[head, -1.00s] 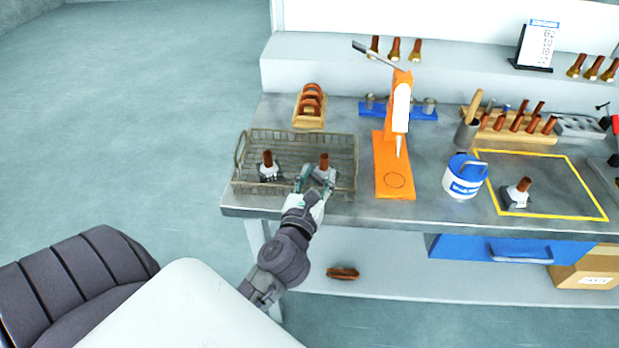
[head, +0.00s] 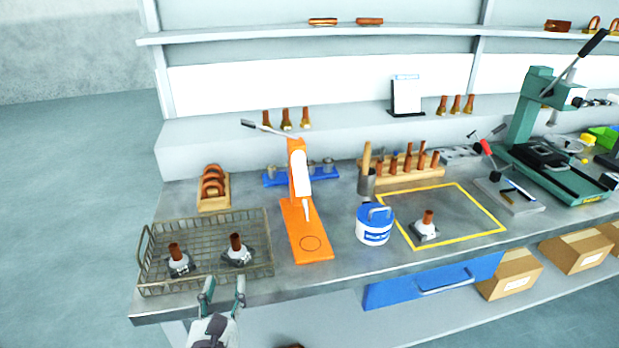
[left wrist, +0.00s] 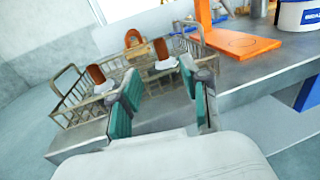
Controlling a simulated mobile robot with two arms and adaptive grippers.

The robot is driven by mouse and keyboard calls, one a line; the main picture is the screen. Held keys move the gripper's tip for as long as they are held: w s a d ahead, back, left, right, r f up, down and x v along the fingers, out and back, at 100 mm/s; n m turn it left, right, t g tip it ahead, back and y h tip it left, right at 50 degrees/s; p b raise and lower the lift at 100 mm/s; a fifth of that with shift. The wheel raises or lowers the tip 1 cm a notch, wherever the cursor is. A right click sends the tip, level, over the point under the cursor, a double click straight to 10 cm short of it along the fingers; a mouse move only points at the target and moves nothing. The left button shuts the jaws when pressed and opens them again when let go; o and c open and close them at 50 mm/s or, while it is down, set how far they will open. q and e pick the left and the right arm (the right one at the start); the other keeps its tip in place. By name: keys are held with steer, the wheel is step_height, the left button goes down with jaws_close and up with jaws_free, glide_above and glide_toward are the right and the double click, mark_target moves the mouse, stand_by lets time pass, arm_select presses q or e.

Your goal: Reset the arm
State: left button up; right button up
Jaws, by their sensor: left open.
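My left gripper (head: 222,293) is open and empty in front of the table's front edge, just below the wire basket (head: 206,219). Its two green-padded fingers also show in the left wrist view (left wrist: 160,97), spread apart. Two brown-handled pieces with grey-white bases stand in the basket: a left one (head: 178,261) and a right one (head: 237,250). The gripper is apart from both of them. In the left wrist view the basket (left wrist: 75,107) lies beyond the fingers. My right gripper is in neither view.
An orange press (head: 304,240) stands right of the basket, then a blue-white tub (head: 375,226). A third brown-handled piece (head: 426,226) stands inside a yellow outline (head: 488,211). A green press (head: 530,130) stands at the far right. Bare table lies in front of the tub.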

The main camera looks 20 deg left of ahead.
arm_select(q)
steer(key=d+r+m+t+h, duration=0.1)
steer(key=d+r+m+h, duration=0.2)
steer(key=d+m+h, duration=0.55)
steer(key=d+r+m+t+h, duration=0.25)
steer(key=d+m+h, duration=0.2)
steer(key=m, duration=0.75)
steer(key=s+d+f+m+g+h, duration=0.1)
steer(key=s+d+f+m+g, duration=0.2)
steer(key=f+m+g, duration=0.4)
steer(key=s+d+f+m+g+h, duration=0.1)
steer(key=s+d+f+m+g, duration=0.25)
steer(key=m, duration=0.45)
steer(key=s+a+f+m+g+y, duration=0.6)
steer(key=s+a+f+m+y, duration=0.15)
steer(key=a+f, duration=0.5)
steer(key=s+f+g, duration=0.2)
steer(key=s+f, duration=0.1)
steer(key=f, duration=2.4)
steer(key=s+a+f+y, duration=0.1)
steer(key=s+a+f, duration=0.1)
steer(key=s+f, duration=1.2)
steer(key=shift+s+g, duration=0.4)
steer(key=shift+s, duration=0.5)
